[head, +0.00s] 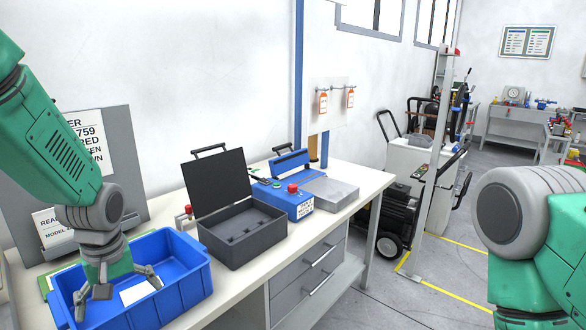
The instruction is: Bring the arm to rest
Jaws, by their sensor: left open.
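My left gripper (104,285) hangs down over the blue bin (184,283) at the left end of the bench. Its fingers are spread open, with nothing seen between them. A white card or label (139,291) shows in the bin beside the fingers. My left arm, green and grey, comes in from the upper left. My right arm stands at the right edge of the head view, and its gripper is out of the picture.
An open dark case (240,232) stands right of the bin, its lid up. A blue device with red button (292,199) is beyond it on the bench (345,202). A grey sign panel (128,165) stands behind the bin. Floor at right has yellow lines.

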